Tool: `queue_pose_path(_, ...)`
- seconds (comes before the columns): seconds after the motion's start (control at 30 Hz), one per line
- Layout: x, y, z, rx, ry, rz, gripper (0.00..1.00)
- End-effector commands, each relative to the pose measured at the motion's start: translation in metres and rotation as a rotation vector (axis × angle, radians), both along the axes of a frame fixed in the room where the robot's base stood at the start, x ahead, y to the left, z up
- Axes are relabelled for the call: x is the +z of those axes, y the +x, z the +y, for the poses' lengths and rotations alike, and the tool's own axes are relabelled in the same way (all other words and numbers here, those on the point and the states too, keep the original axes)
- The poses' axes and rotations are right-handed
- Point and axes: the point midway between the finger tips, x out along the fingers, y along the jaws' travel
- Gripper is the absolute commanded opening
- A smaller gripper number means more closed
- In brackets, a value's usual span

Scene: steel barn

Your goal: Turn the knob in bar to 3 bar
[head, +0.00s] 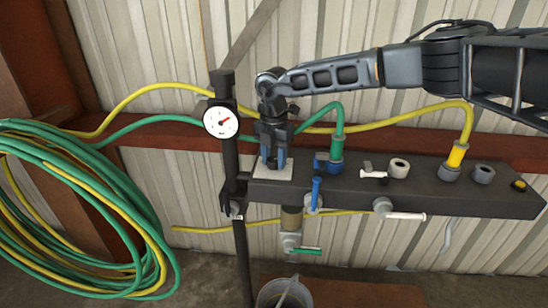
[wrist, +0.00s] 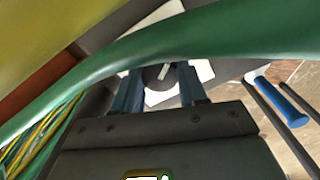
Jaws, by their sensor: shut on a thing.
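My gripper (head: 273,163) points down over the left end of the dark manifold bar and is shut on the dark round knob. In the wrist view the knob (wrist: 153,79), with a pale pointer mark on top, sits between the two blue fingers of my gripper (wrist: 160,76). The knob stands on a white dial plate (head: 262,184), which also shows in the wrist view (wrist: 202,70). The plate's scale is too small or covered to read. In the head view the fingers hide most of the knob. A round white gauge (head: 221,122) with a red needle is left of my gripper; its numbers are unreadable.
The manifold bar (head: 340,196) carries a blue-handled valve (head: 315,192), white-handled valves (head: 405,215) and hose couplings. A green hose (head: 338,118) arches close by my gripper and crosses the wrist view (wrist: 150,48). Coiled hoses (head: 130,215) hang at left. A bucket (head: 284,293) stands below.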

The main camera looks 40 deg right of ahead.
Motion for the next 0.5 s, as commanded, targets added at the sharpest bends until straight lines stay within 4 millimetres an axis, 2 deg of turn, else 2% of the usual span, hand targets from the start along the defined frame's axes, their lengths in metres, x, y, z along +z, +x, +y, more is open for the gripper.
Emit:
queue_pose_path(0.03,0.0009,0.0006,-0.0002,-0.002,0.001,-0.002,0.11)
queue_pose_path(0.07,0.0009,0.0006,-0.0003,-0.002,0.001,-0.002,0.45)
queue_pose_path(0.1,0.0009,0.0006,-0.0002,-0.002,0.001,-0.002,0.48)
queue_pose_path(0.3,0.0005,0.0002,-0.0001,-0.001,0.0,-0.001,0.67)
queue_pose_path(0.5,0.0003,0.0001,0.0,0.0,0.0,-0.001,0.67)
